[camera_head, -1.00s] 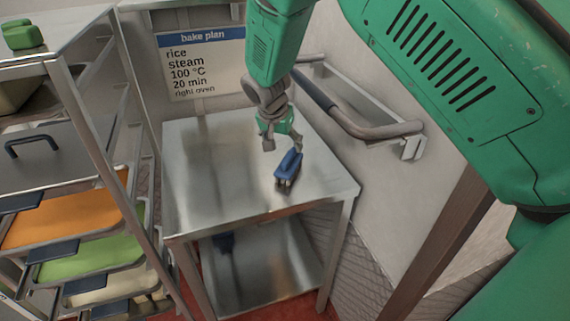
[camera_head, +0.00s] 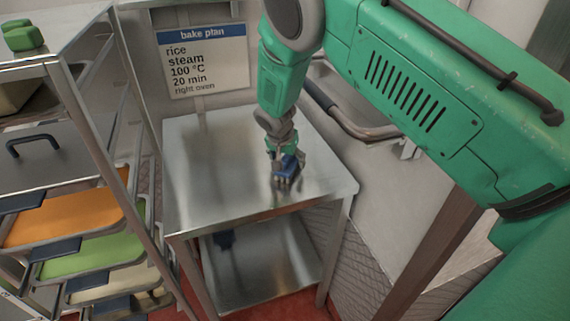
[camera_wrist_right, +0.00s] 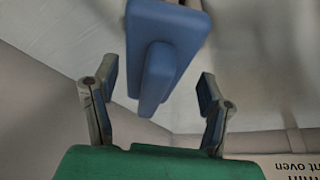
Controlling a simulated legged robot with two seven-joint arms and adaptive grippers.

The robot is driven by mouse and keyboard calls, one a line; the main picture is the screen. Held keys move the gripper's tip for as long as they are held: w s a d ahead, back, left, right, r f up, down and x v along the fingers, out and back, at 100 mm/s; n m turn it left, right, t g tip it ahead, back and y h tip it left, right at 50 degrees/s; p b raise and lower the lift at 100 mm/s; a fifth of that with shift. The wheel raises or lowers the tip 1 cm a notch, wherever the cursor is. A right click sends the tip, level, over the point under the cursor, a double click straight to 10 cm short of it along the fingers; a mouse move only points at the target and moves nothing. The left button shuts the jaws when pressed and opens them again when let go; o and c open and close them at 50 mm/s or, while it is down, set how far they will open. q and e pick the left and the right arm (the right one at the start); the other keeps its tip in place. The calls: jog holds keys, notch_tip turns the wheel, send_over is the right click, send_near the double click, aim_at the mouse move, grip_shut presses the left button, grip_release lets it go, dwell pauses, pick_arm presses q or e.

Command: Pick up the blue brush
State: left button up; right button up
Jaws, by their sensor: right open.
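The blue brush (camera_head: 285,172) lies on the steel table's top (camera_head: 225,175), near its front right part. My right gripper (camera_head: 286,155) is directly above and at the brush, coming down from the upper right. In the right wrist view the blue brush (camera_wrist_right: 165,50) lies between and beyond the two open fingers of my right gripper (camera_wrist_right: 155,95). Gaps show between the brush and both fingers. My left gripper is not in view.
A rack with trays (camera_head: 75,215) stands at the left. A bake plan sign (camera_head: 203,62) hangs on the wall behind. A grey rail (camera_head: 350,122) runs along the wall at the right. A lower shelf (camera_head: 260,262) is under the tabletop, and the tabletop's left part is clear.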

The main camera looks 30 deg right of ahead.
jog(key=shift+d+f, duration=0.2)
jog(key=shift+d, duration=0.4)
jog(key=shift+d+f, duration=0.3)
jog(key=shift+d, duration=0.05)
jog(key=shift+a+r, duration=0.2)
jog(key=shift+a, duration=0.55)
jog(key=c, duration=1.3)
jog(key=shift+d, duration=0.2)
jog(key=shift+c, duration=1)
jog(key=shift+s+d+f, duration=0.15)
jog(key=shift+d, duration=0.1)
jog(key=shift+a, duration=0.1)
